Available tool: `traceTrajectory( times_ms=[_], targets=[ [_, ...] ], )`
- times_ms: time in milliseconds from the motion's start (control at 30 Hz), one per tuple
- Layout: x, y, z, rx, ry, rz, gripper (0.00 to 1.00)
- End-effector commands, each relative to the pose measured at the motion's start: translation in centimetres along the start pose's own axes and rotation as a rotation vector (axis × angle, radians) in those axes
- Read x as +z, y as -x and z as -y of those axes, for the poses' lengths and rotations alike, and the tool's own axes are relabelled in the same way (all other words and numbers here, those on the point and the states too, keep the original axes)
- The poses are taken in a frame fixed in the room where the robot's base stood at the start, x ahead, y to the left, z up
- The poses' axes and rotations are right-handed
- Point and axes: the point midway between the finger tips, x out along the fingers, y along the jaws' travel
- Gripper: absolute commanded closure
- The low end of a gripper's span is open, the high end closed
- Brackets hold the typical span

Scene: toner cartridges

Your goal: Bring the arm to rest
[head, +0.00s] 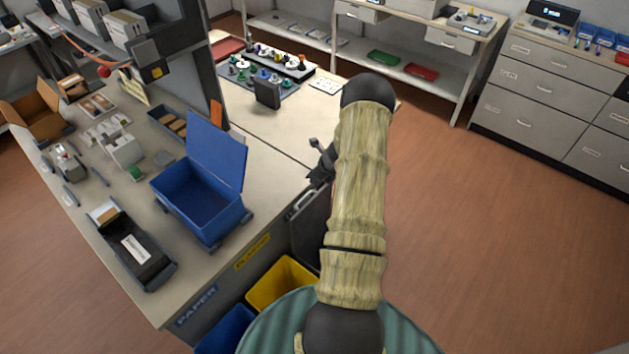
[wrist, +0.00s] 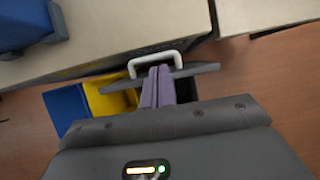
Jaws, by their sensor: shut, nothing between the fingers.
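My arm stretches forward up the middle of the head view, over the floor beside the workbench. My gripper shows in the wrist view (wrist: 157,72), its two purple-grey fingers together with nothing between them. In that view the fingertips overlap a pale handle (wrist: 155,57) at the bench's edge; whether they touch it I cannot tell. In the head view, a dark part of my wrist shows left of the arm, and the fingers cannot be made out.
The workbench (head: 255,150) is close on the left, carrying an open blue box (head: 200,205) and a black tray (head: 130,250). A yellow bin (head: 280,283) and a blue bin (head: 228,330) stand below its edge. The floor (head: 480,220) to the right is clear.

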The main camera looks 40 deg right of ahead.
Motion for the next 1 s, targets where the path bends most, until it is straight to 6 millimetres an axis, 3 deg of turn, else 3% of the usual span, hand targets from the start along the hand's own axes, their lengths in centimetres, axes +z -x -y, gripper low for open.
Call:
traceTrajectory(
  times_ms=[100,767,867,1000],
  targets=[
    [0.3,0.9,-0.1,0.001,0.000,-0.001,1.00],
    [0.6,1.0,-0.4,0.004,0.022,-0.002,1.00],
    [1.8,1.7,-1.6,0.015,0.117,-0.008,1.00],
    [4.6,3.9,-5.5,0.050,0.393,-0.028,1.00]
  ],
)
